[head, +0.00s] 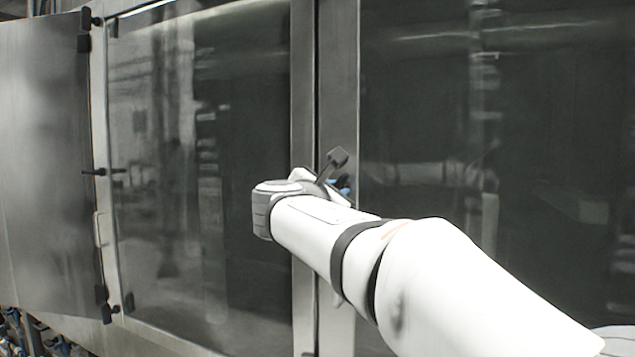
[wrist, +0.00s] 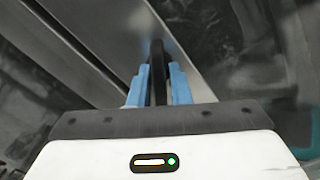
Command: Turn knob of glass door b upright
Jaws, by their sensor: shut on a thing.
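A black knob (wrist: 157,62) shows in the wrist view, standing between the two blue fingers of my gripper (wrist: 158,78), which is shut on it. In that view the knob lies at a slant to the long edges of the metal door frame (wrist: 92,50). In the head view my gripper (head: 341,187) reaches the upright metal frame (head: 338,80) between two glass doors; only bits of its blue fingers show. The knob is hidden there behind my wrist. The left glass door (head: 200,120) and the right glass door (head: 500,130) look closed. No label shows which is b.
A metal panel (head: 45,160) stands at the far left, with black hinges along its edge. A black handle (head: 103,172) sits beside the left glass. Pipes and fittings (head: 35,335) show at the lower left. The space before the left glass is clear.

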